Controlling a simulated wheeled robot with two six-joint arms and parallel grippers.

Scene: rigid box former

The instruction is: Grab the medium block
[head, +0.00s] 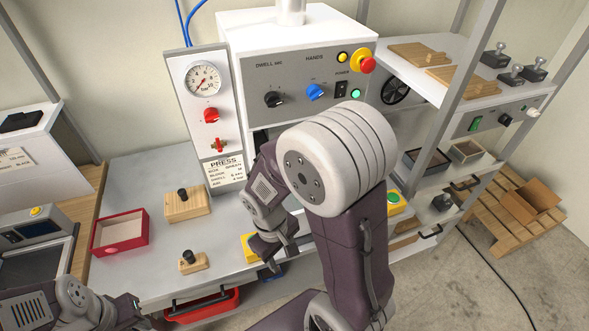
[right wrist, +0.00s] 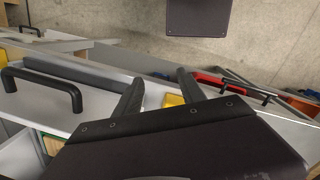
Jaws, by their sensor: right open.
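Two wooden blocks with black knobs stand on the grey bench in the head view. The larger block (head: 186,207) is at the back, beside a red box. The smaller block (head: 194,263) is nearer the front. I cannot tell for sure which is the medium one. My right gripper (head: 272,262) is to the right of both blocks, near the bench's front edge by a yellow part. In the right wrist view the fingers (right wrist: 160,92) are apart with nothing held. My left arm is low at the left; its gripper's jaws are not clear.
A red open box (head: 121,250) stands on the bench at left. The press panel (head: 310,90) rises behind my right arm. A red bin (head: 203,306) hangs at the front edge, and it also shows in the right wrist view (right wrist: 207,77). Shelves (head: 425,85) stand at right.

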